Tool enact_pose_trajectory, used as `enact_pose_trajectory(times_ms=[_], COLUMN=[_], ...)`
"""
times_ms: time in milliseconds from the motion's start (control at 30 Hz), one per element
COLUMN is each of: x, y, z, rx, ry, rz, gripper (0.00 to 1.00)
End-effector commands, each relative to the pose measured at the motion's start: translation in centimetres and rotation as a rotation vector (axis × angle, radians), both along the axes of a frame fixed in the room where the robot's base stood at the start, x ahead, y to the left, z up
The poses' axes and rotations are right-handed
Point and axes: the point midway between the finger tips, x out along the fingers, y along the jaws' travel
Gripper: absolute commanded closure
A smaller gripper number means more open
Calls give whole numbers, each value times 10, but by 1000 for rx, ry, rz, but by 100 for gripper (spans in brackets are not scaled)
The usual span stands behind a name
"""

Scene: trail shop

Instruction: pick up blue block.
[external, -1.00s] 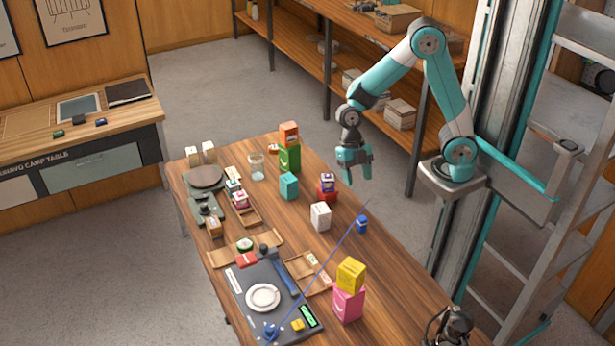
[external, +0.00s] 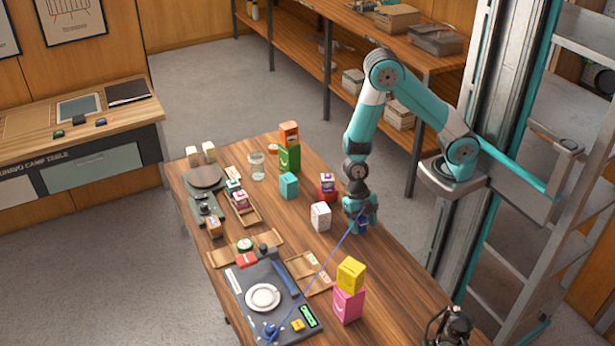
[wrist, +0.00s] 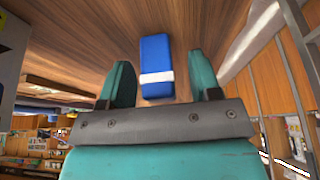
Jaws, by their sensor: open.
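The blue block (wrist: 156,58) has a white band and lies on the wooden table, seen between and just beyond my fingertips in the wrist view. In the external view the blue block (external: 363,225) shows only in part, behind my gripper. My gripper (external: 361,230) points down over it at the table's right edge. In the wrist view its teal fingers (wrist: 163,80) are apart, one on each side of the block, with nothing held. I cannot tell whether a finger touches the block.
A white box (external: 320,216) and a red box with a purple one on it (external: 327,187) stand close left of my gripper. A yellow box (external: 351,274) sits on a pink box (external: 347,305) nearer the front.

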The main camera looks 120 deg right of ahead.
Motion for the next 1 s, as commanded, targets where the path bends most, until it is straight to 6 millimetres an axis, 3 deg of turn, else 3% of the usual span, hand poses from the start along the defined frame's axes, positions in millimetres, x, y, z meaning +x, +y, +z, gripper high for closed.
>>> enact_pose_trajectory(times_ms=[267, 367, 500, 533, 833, 1000], x=[0, 0, 0, 0, 0, 1], y=[2, 2, 2, 2, 2, 1], z=[-5, -5, -5, -5, -3, 10], rx=[-1, -1, -1, -1, 0, -1], ry=[-1, -1, -1, -1, -1, -4], rz=[0, 0, 0, 0, 0, 0], gripper=[43, 61, 93, 96, 96, 96])
